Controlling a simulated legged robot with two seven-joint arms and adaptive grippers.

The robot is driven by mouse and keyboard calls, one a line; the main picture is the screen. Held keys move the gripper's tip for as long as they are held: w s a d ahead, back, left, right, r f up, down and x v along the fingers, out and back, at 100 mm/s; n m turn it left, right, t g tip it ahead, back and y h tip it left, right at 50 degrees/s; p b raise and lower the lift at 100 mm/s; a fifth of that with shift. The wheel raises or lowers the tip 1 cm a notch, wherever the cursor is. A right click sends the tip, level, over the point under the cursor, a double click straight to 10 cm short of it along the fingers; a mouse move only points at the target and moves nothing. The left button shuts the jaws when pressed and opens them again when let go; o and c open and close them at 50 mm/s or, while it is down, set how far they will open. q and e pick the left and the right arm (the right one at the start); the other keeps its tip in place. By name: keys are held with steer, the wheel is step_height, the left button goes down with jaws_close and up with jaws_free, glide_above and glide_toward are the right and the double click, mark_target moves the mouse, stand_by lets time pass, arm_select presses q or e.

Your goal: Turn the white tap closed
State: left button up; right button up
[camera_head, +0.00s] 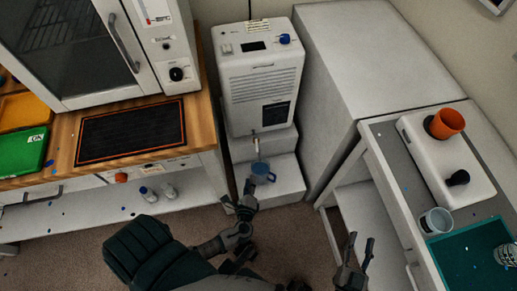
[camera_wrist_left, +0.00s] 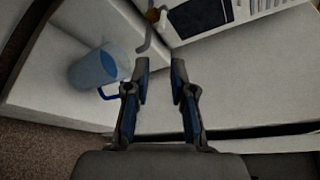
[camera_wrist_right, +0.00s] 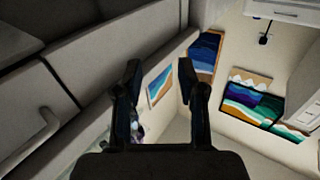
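The white tap (camera_head: 256,146) sticks out low on the front of the white machine (camera_head: 262,85). In the left wrist view, its bent pale spout (camera_wrist_left: 151,42) hangs at the top centre, with a brownish part (camera_wrist_left: 153,15) above it. A clear bluish jug (camera_head: 262,173) stands on the white step below the tap. It also shows at the left wrist view's upper left (camera_wrist_left: 92,70), handle toward my fingers. My left gripper (camera_head: 239,194) is open and empty, in front of the jug and apart from the tap. My right gripper (camera_head: 361,240) is open and empty, far right of the tap.
A wooden bench (camera_head: 62,150) with an oven-like cabinet stands left. A tall white block (camera_head: 380,60) stands right of the machine. The right table holds a white device (camera_head: 440,160), a clear cup (camera_head: 436,221) and a teal mat (camera_head: 465,260). Carpet floor lies between.

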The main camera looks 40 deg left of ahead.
arm_select(q)
steer(key=shift+s+d+r, duration=0.15)
steer(key=shift+s+d, duration=0.15)
steer(key=shift+s, duration=0.35)
arm_select(e)
steer(key=shift+d+f+g, duration=0.1)
steer(key=shift+f+g, duration=0.2)
steer(key=shift+f, duration=0.1)
